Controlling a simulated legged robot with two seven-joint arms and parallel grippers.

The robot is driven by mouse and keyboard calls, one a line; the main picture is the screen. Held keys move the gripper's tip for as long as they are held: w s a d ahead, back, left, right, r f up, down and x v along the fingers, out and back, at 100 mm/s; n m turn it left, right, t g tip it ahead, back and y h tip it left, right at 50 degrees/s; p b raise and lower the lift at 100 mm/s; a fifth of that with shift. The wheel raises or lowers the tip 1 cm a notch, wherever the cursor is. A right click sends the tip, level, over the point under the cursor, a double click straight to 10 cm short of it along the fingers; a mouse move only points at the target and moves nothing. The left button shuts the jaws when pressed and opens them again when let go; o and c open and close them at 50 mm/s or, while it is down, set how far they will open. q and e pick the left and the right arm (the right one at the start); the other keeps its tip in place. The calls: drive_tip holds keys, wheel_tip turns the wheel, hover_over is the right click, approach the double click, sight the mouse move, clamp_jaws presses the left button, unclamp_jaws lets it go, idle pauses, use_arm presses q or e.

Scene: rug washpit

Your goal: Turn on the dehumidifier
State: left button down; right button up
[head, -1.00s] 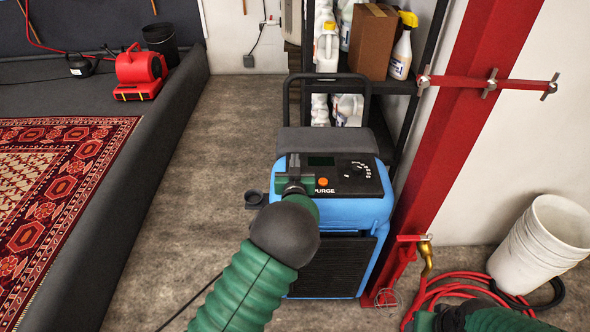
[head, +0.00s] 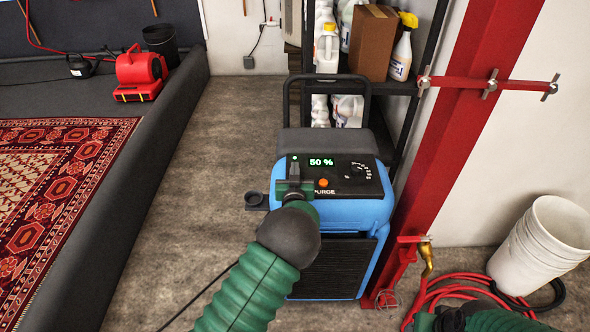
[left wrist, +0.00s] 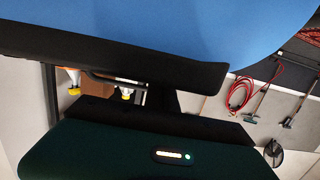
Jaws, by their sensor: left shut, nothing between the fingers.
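The blue dehumidifier (head: 345,213) stands upright on the floor in the middle of the head view. In the left wrist view, blue casing (left wrist: 220,30) fills the top. My right gripper is only partly visible at the bottom edge of the head view.
A black shelf (head: 403,87) with bottles and a cardboard box stands behind the dehumidifier. A red post (head: 455,110) rises close on its right, with a red hose (head: 440,291) and white buckets (head: 540,245) beyond. The concrete floor (head: 200,190) at left is clear.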

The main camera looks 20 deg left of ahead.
use_arm(q)
drive_tip(key=r, duration=0.1)
drive_tip(key=r+p, duration=0.1)
drive_tip(key=r, duration=0.1)
drive_tip(key=r+p, duration=0.1)
drive_tip(key=shift+w+a+r, duration=0.35)
drive_tip(key=shift+w+a, duration=0.05)
drive_tip(key=v, duration=0.3)
drive_tip(key=d+v, duration=0.1)
drive_tip(key=v, duration=0.1)
drive_tip(key=shift+w+r, duration=0.2)
drive_tip(key=shift+r, duration=0.1)
drive_tip(key=v, duration=0.4)
drive_tip(key=shift+a+r, duration=0.25)
drive_tip(key=shift+r, duration=0.15)
drive_tip(key=shift+s+r, duration=0.15)
drive_tip(key=shift+s, duration=0.3)
use_arm(e)
drive_tip(key=r, duration=0.2)
drive_tip(key=shift+s+d+r, duration=0.3)
drive_tip(key=shift+s+d, duration=0.05)
drive_tip(key=shift+d, duration=0.05)
use_arm(q)
drive_tip(key=shift+d, duration=0.2)
use_arm(e)
drive_tip(key=shift+d, duration=0.2)
